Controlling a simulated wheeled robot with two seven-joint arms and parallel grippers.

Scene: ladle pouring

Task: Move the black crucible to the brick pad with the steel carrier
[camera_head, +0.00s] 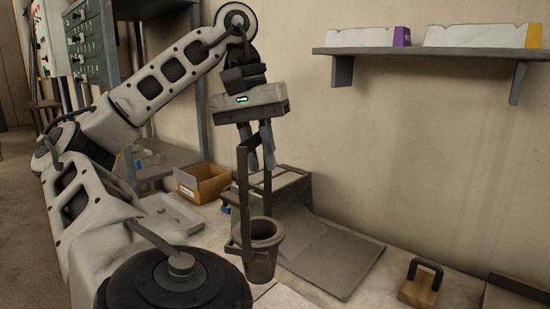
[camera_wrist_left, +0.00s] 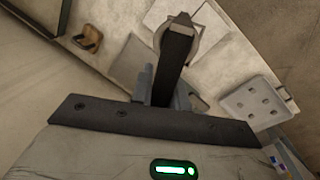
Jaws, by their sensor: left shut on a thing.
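My left gripper (camera_head: 260,165) points down with its fingers shut on the upper part of the steel carrier (camera_head: 243,195), a dark upright bar. The carrier also runs away from the fingers in the left wrist view (camera_wrist_left: 174,62). The black crucible (camera_head: 262,262), a dark tapered pot with an open top, sits upright at the carrier's lower end. I cannot tell whether its base is clear of the bench. A flat grey slab (camera_head: 335,258) lies to its right, and a paler flat piece (camera_head: 285,298) lies below it. I cannot tell which is the brick pad. My right gripper is not in view.
A wooden block with a black handle (camera_head: 420,285) stands at the right. A cardboard box (camera_head: 203,183) and a pale tray (camera_head: 170,214) are behind on the left. A wall shelf (camera_head: 430,51) holds pale boxes. The bench between slab and block is clear.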

